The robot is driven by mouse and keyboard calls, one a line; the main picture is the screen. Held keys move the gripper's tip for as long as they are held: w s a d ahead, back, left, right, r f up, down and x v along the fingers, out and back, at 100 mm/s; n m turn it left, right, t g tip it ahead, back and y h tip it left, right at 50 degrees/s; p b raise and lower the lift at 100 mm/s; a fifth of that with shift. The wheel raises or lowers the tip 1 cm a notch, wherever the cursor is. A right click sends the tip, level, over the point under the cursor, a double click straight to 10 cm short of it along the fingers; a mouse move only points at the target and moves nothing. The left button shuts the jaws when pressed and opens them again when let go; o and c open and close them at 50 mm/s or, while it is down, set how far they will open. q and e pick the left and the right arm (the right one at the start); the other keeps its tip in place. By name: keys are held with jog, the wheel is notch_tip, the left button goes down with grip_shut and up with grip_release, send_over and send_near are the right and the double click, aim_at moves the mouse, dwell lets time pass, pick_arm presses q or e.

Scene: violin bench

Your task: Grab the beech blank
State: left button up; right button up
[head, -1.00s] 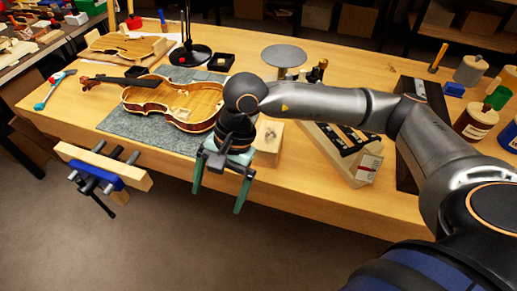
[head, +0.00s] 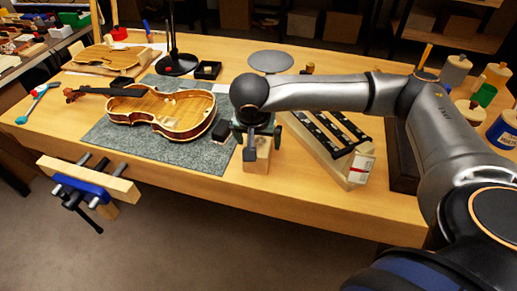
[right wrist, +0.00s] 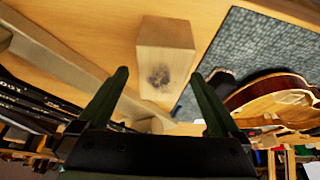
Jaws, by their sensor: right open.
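The beech blank (head: 258,159) is a pale wooden block near the table's front edge, right of the grey mat. In the right wrist view the blank (right wrist: 165,55) shows a dark mark on its end face. My right gripper (head: 263,143) is at the blank in the head view and partly hides it. In the right wrist view my right gripper (right wrist: 158,75) is open, its two green fingers apart, with the blank ahead between their tips. I cannot tell whether they touch it. My left gripper is not in view.
A violin body (head: 165,112) lies on the grey mat (head: 180,153) to the left. A long wooden box with dark strips (head: 352,172) stands close on the right. A blue vise (head: 80,187) sticks out at the front left. A round grey disc (head: 270,62) stands behind.

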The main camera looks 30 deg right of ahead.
aim_at(258, 143)
jog(key=x, duration=0.4)
jog(key=shift+w+d+f, duration=0.1)
jog(key=shift+w+f, duration=0.05)
jog(key=shift+w, duration=0.15)
jog(key=shift+f, duration=0.1)
jog(key=shift+f+b, duration=0.25)
jog(key=shift+b, duration=0.05)
dwell(0.3)
jog(key=c, duration=1.6)
